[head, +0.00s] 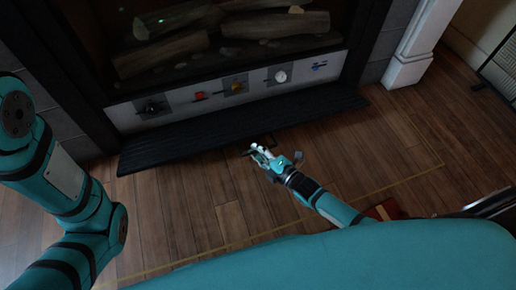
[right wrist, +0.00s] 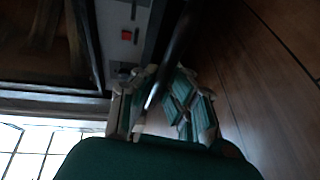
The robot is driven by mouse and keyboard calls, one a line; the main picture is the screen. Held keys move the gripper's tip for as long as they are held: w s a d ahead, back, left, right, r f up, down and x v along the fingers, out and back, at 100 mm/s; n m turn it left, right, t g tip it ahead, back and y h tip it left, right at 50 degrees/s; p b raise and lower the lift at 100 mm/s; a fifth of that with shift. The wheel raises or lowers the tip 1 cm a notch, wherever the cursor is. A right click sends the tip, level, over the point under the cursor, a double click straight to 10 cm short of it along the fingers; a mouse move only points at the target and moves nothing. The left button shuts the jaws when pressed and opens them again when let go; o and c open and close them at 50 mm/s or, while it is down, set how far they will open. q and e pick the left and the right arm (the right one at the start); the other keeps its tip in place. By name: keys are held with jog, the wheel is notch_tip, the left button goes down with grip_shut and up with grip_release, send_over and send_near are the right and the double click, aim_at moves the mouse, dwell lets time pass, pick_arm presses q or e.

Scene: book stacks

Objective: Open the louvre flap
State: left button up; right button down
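The louvre flap (head: 240,126) is a long black slatted panel below the fireplace's control strip. In the head view it is swung down and sticks out over the floor, with the strip uncovered. My right gripper (head: 259,151) is just in front of the flap's outer edge, near its middle. In the right wrist view its two fingers (right wrist: 160,105) are apart, with the dark flap edge (right wrist: 176,40) running up from between them. I cannot tell whether they touch it. My left arm shows at the left of the head view; its gripper is out of view.
The control strip (head: 215,92) carries several knobs and switches, including a red one (head: 199,95). Logs (head: 175,52) lie behind in the firebox. The wooden floor (head: 190,210) in front is mostly clear. A red object (head: 383,211) lies on the floor at right.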

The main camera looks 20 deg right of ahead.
jog(key=c, duration=1.4)
grip_release()
jog(key=v, duration=1.2)
jog(key=shift+s+f, duration=0.1)
